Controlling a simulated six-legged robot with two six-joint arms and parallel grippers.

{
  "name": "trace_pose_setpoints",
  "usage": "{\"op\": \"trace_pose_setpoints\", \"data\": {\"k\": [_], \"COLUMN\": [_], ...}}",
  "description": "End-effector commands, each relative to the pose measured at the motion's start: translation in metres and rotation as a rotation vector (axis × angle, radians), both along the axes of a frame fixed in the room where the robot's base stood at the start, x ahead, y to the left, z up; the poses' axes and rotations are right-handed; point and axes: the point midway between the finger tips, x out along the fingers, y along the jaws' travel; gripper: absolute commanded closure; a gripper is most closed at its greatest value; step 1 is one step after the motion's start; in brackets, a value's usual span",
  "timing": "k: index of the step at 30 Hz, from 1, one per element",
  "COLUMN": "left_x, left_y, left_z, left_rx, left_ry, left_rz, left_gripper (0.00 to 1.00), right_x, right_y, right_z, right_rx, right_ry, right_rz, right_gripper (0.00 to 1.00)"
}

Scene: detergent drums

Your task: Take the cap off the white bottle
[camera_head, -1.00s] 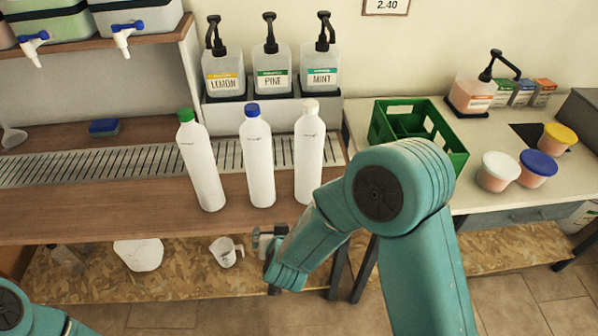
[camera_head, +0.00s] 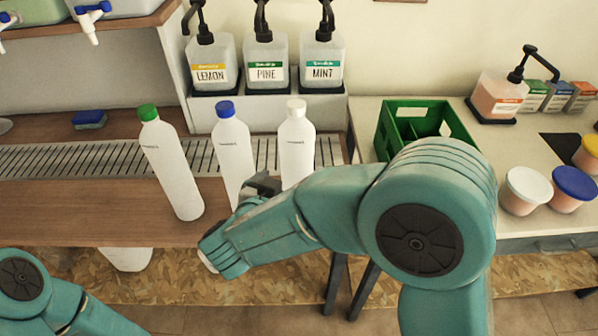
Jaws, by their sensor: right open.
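Three white bottles stand in a row on the brown counter: one with a green cap (camera_head: 148,112), one with a blue cap (camera_head: 226,109) and one with a white cap (camera_head: 296,107). All the caps are on. The white-capped bottle (camera_head: 296,150) is at the right of the row, its lower part hidden behind my right arm. My right gripper (camera_head: 262,184) is open and empty, in front of the gap between the blue-capped bottle (camera_head: 233,155) and the white-capped one, well below the caps. My left gripper is out of view; only part of that arm shows at bottom left.
Pump bottles labelled LEMON (camera_head: 211,70), PINE (camera_head: 266,70) and MINT (camera_head: 322,70) stand behind the row. A slatted drain strip (camera_head: 80,160) runs along the counter. A green crate (camera_head: 385,133) and lidded tubs (camera_head: 525,190) are on the right table. A blue sponge (camera_head: 88,119) lies left.

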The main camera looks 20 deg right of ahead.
Motion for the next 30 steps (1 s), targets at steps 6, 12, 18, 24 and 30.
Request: {"op": "trace_pose_setpoints", "data": {"k": [6,12,18,24,30], "left_x": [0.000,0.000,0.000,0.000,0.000], "left_y": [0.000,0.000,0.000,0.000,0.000], "left_z": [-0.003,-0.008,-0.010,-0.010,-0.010], "left_rx": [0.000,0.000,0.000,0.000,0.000], "left_ry": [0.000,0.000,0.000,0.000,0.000], "left_rz": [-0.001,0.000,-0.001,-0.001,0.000], "left_gripper": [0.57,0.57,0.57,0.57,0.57], "right_x": [0.017,0.039,0.058,0.061,0.060], "right_y": [-0.015,-0.032,-0.047,-0.048,-0.048], "right_z": [-0.010,-0.020,-0.028,-0.028,-0.028], "right_rx": [0.001,0.000,0.001,0.000,0.001], "right_ry": [0.001,0.001,0.000,0.000,0.001], "right_rz": [0.000,-0.002,0.000,0.001,0.001], "right_gripper": [0.00,0.00,0.00,0.00,0.48]}}
